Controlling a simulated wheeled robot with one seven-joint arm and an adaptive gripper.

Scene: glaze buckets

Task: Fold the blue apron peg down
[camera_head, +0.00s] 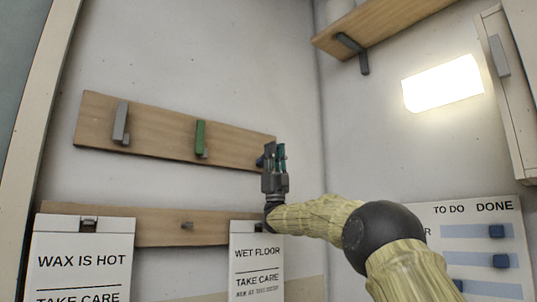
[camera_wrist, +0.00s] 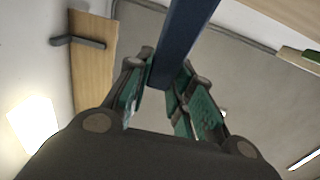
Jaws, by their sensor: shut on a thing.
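The blue apron peg (camera_wrist: 186,38) is a long dark blue bar that comes in from the top of the wrist view and ends between my fingers. My gripper (camera_wrist: 166,72), with green finger pads, is shut on its end. In the head view my gripper (camera_head: 274,152) points up at the right end of the upper wooden peg board (camera_head: 165,138). Only a small dark blue part of the peg (camera_head: 260,161) shows there beside the fingers. The rest is hidden, so its angle to the board is hard to tell.
A grey peg (camera_head: 121,122) and a green peg (camera_head: 200,137) stand upright on the same board. Below, a lower rail (camera_head: 165,226) holds the wax sign (camera_head: 82,262) and the wet floor sign (camera_head: 256,262). A bracketed shelf (camera_head: 375,27) is above right; a to-do board (camera_head: 475,218) is at right.

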